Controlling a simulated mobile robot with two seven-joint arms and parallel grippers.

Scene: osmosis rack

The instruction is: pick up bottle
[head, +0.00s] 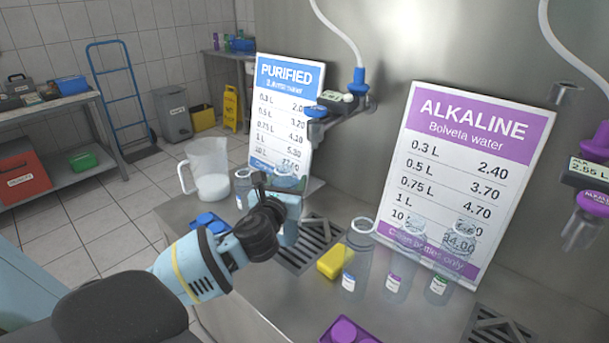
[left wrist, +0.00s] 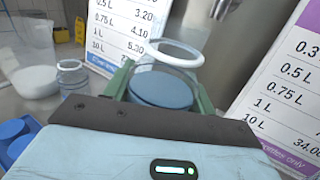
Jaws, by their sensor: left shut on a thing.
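My left gripper (head: 284,196) is shut on a clear bottle (head: 286,173) beside the blue PURIFIED sign. In the left wrist view the bottle (left wrist: 163,88) sits between the two green fingers, with its pale ring-shaped rim towards the camera. The gripper hides most of its body in the head view, so I cannot tell whether its base touches the counter. Another clear bottle (head: 242,187) stands just left of it; it also shows in the left wrist view (left wrist: 72,75). Three more clear bottles (head: 356,258) stand at the right. My right gripper is not in view.
A white-filled jug (head: 206,170) stands left on the steel counter. A yellow block (head: 331,262) and a drain grate (head: 306,244) lie right of my gripper. A purple tray (head: 347,331) is at the front. The PURIFIED dispenser (head: 335,105) hangs above and to the right.

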